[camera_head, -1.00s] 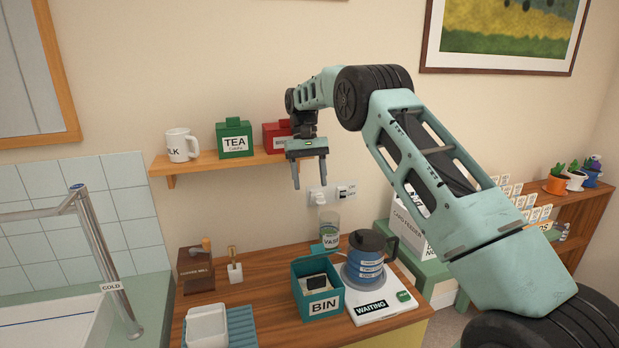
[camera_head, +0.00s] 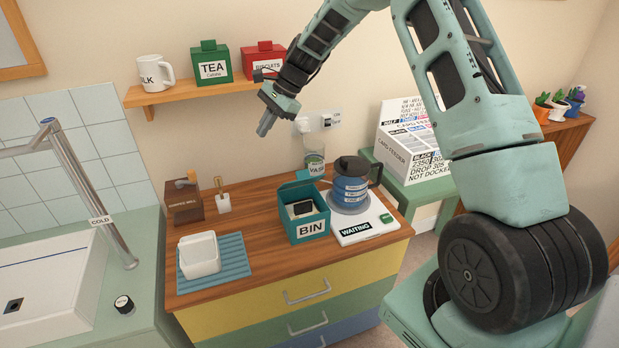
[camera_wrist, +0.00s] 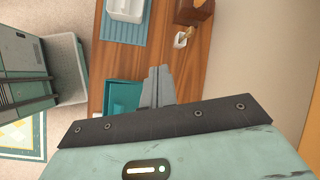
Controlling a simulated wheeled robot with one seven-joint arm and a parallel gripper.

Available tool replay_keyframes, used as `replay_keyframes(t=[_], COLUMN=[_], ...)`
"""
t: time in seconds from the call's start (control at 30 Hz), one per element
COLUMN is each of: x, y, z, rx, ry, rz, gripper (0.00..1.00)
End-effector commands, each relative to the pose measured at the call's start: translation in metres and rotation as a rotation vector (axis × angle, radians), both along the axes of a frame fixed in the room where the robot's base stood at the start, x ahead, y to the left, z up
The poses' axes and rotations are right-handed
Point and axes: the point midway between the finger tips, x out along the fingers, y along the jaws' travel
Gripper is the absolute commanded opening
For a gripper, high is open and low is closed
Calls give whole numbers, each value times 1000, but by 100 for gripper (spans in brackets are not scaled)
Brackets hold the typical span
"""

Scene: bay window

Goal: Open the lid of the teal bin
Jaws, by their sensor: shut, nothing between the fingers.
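The bin also shows in the wrist view (camera_wrist: 122,96), partly hidden by my fingers and gripper body. My gripper (camera_head: 264,130) is shut and empty, in the air above and behind the bin, clear of it. Its closed fingers also show in the wrist view (camera_wrist: 157,72).
A blue-banded pot (camera_head: 350,188) stands on a white WAITING base (camera_head: 357,232) right of the bin. A glass vase (camera_head: 314,161) is behind. A white tub (camera_head: 199,255) on a blue rack (camera_head: 235,255) is at left. A shelf (camera_head: 190,91) holds a mug and canisters.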

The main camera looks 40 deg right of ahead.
Motion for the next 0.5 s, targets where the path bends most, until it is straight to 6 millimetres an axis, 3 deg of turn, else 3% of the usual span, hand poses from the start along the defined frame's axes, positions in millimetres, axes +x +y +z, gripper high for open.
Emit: replay_keyframes(t=[0.1, 0.23, 0.4, 0.5], x=[-17, -48, -114, -152], y=[10, 8, -9, -22], z=[-10, -25, -49, -58], rx=[101, 184, 220, 213], ry=[65, 156, 245, 257], rz=[-413, -885, -1441, -1677], gripper=[0, 0, 0, 0])
